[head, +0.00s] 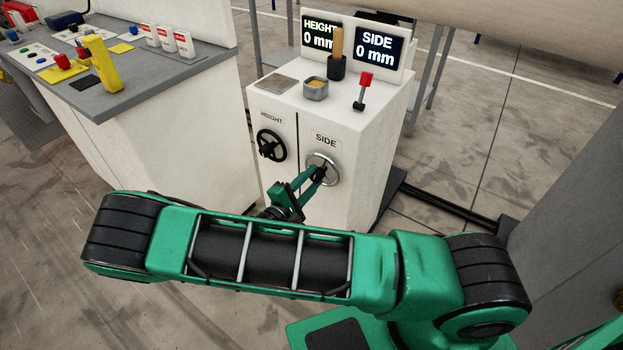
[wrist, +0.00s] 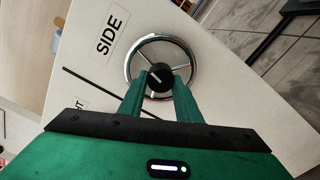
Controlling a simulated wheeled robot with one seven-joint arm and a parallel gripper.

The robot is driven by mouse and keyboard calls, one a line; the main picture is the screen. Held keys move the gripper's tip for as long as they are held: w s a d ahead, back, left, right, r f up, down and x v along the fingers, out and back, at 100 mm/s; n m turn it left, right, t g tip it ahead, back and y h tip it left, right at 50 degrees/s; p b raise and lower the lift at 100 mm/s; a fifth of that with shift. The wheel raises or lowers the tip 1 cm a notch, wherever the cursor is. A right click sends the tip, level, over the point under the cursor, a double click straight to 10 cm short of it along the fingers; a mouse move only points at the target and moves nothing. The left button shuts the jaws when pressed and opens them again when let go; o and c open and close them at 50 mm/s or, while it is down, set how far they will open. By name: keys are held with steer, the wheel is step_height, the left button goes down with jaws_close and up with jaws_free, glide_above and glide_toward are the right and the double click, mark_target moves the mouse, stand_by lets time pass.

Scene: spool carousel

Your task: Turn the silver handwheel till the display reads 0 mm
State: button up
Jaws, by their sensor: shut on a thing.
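The silver handwheel (head: 332,170) is on the front of a white cabinet, below a label reading SIDE. It also shows in the wrist view (wrist: 191,53), a chrome rim with spokes and a dark hub (wrist: 158,80). My gripper (head: 321,172) is at the wheel's middle; in the wrist view its fingertips (wrist: 158,84) are shut on the dark hub. The SIDE display (head: 375,50) on top of the cabinet reads 0 mm. The HEIGHT display (head: 319,35) beside it also reads 0 mm, partly hidden by a wooden-handled tool.
A black handwheel (head: 270,145) labelled HEIGHT sits left of the silver one. A red-topped lever (head: 362,90) and a small grey bin (head: 315,89) stand on the cabinet. A workbench (head: 200,70) with several tools is at the left. Floor shows around the cabinet.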

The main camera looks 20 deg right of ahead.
steer(key=shift+a+f+n, duration=0.15)
steer(key=shift+a+n, duration=0.05)
steer(key=shift+n, duration=0.2)
steer(key=o, duration=1)
steer(key=shift+w, duration=0.1)
steer(key=shift+o, duration=0.3)
steer(key=shift+d, duration=0.1)
steer(key=v, duration=1.1)
steer(key=shift+d, duration=0.1)
